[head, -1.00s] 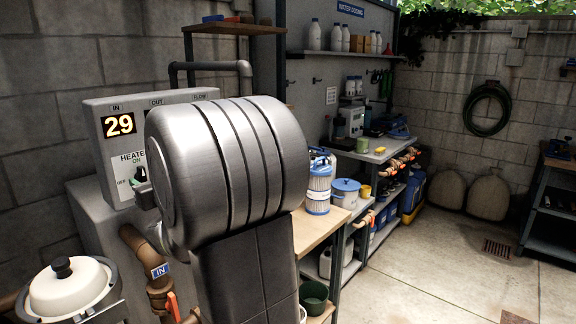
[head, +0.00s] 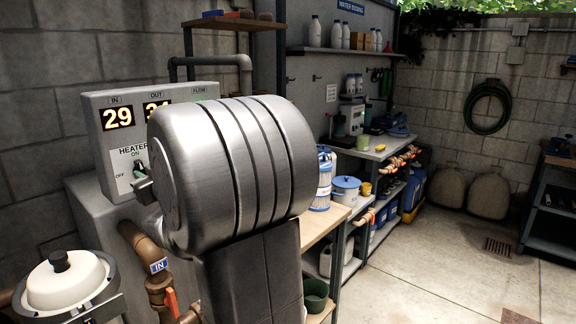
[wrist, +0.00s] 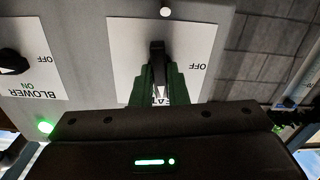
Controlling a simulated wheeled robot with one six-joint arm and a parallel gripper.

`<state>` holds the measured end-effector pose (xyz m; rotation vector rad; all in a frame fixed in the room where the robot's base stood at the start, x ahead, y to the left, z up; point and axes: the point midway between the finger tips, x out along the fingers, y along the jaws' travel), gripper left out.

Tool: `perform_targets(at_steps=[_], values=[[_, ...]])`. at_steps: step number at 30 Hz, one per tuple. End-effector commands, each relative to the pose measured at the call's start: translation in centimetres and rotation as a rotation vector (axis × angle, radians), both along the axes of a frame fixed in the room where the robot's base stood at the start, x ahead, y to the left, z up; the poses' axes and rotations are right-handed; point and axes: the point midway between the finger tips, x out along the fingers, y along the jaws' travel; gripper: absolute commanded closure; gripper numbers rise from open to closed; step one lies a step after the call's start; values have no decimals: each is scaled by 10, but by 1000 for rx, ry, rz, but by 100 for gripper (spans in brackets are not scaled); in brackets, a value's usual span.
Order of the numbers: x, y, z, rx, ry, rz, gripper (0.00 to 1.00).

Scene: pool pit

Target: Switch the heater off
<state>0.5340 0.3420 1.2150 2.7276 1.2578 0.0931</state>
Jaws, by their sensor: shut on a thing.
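The heater control panel (head: 108,100) stands at the left in the head view, with an IN display reading 29 and a partly covered OUT display. Its white heater label (head: 122,180) has OFF at the left and a green ON at the top. In the wrist view the label (wrist: 125,50) appears upside down. My gripper (wrist: 158,72) is shut on the black heater knob (wrist: 157,49), its green fingers on either side. The knob's grip looks about upright in the wrist view, turned away from the OFF mark. My arm hides much of the panel in the head view.
A blower knob (wrist: 12,60) sits beside the heater label, near a lit green lamp (wrist: 45,126). Brown pipework (head: 145,247) and a white-lidded housing (head: 68,283) stand below the panel. Shelves with bottles and a workbench are behind my arm.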

Motion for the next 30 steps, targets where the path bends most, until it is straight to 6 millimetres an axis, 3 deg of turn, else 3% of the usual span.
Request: perform_targets(at_steps=[17,30], values=[[0,-1,-6,-436,-514,-1,100],[0,-1,-4,-891,-1044,-2,100]])
